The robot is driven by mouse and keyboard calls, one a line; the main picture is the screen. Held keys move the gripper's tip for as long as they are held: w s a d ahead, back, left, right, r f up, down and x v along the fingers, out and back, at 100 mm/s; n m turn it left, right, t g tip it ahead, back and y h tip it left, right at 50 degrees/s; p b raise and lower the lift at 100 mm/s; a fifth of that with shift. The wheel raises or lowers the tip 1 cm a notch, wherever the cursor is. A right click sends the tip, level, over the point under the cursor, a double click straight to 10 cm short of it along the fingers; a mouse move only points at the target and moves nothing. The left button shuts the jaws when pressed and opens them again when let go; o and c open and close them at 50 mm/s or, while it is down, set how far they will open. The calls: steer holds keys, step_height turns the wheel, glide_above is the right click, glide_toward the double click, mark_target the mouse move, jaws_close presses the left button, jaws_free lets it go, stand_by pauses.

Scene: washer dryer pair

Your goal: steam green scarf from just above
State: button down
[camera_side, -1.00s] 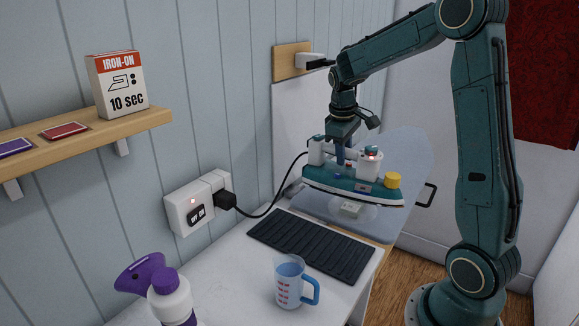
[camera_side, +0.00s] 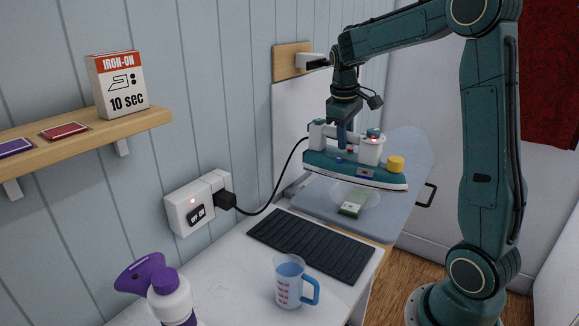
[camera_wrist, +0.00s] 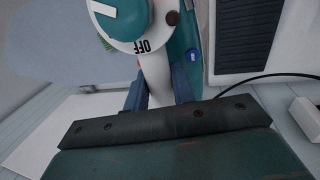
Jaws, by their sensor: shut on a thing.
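My gripper (camera_side: 346,138) is shut on the handle of a teal and white steam iron (camera_side: 335,164). The iron is level above the blue-grey ironing board (camera_side: 405,165), with a gap under it. Below its soleplate, a small green and white folded thing (camera_side: 351,209), likely the scarf, lies on the board. A pale, see-through round haze surrounds it, and the iron hides part of this area. In the wrist view, the fingers (camera_wrist: 160,92) flank the white handle. A dial (camera_wrist: 122,18) marked OFF is on the iron, and a green striped edge (camera_wrist: 105,43) peeks out beside it.
The iron's black cord runs to a wall outlet (camera_side: 196,202). A shelf (camera_side: 80,138) holds an IRON-ON box (camera_side: 117,83).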

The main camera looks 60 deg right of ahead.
steer(key=shift+w+a+r, duration=0.1)
steer(key=w+a, duration=0.3)
steer(key=a, duration=1.3)
stand_by(0.6)
steer(key=shift+w, duration=0.1)
